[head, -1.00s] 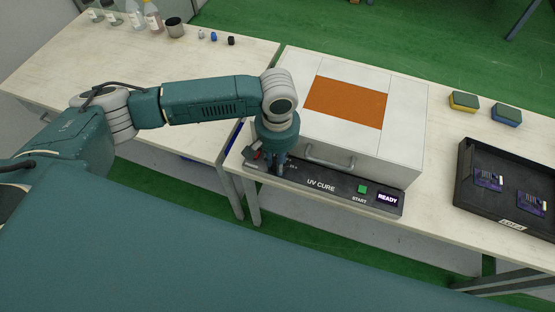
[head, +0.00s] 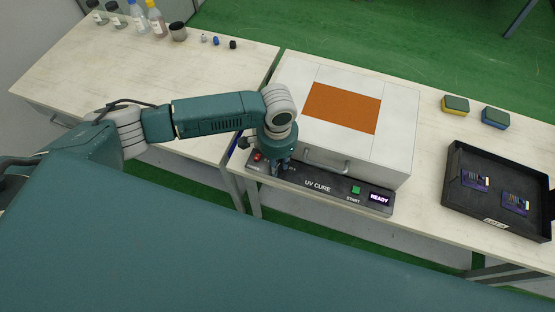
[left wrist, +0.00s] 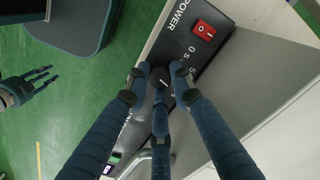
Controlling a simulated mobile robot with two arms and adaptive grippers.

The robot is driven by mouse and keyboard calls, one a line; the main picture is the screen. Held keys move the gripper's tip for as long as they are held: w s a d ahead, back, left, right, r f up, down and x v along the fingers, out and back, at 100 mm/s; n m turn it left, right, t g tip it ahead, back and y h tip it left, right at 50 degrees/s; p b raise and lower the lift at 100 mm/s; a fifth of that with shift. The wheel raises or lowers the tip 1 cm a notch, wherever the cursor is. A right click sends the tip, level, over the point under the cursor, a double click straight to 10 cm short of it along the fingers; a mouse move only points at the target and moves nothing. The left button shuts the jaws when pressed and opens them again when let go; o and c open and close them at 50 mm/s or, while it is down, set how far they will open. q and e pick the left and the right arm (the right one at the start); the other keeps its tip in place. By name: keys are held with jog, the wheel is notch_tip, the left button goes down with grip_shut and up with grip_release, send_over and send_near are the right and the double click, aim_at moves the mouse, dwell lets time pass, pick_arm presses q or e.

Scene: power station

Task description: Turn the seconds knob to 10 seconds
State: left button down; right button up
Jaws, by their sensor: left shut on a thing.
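The seconds knob (left wrist: 161,78) is dark with a pale pointer line. It shows in the left wrist view on the black control panel (head: 318,187) of the UV cure box, near the printed "0 s" and "5". My left gripper (head: 280,171) reaches down to the panel's left part. In the left wrist view its fingers (left wrist: 160,88) close around the knob. The gripper hides the knob in the head view. I cannot read the exact setting. My right gripper (left wrist: 36,88) hangs over the green floor in the left wrist view, fingers spread and empty.
The red power switch (left wrist: 204,30) sits close beside the knob. The green START button (head: 356,190) and READY display (head: 380,198) are further right. The box handle (head: 325,164) stands out just behind the panel. A black tray (head: 484,218) holds two circuit boards.

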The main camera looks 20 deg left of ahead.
pick_arm(q)
jog(key=shift+w+m, duration=0.1)
jog(key=shift+m, duration=0.4)
jog(key=c, duration=1.5)
grip_release()
notch_tip(320, 180, up, 12)
jog(key=shift+r, duration=0.1)
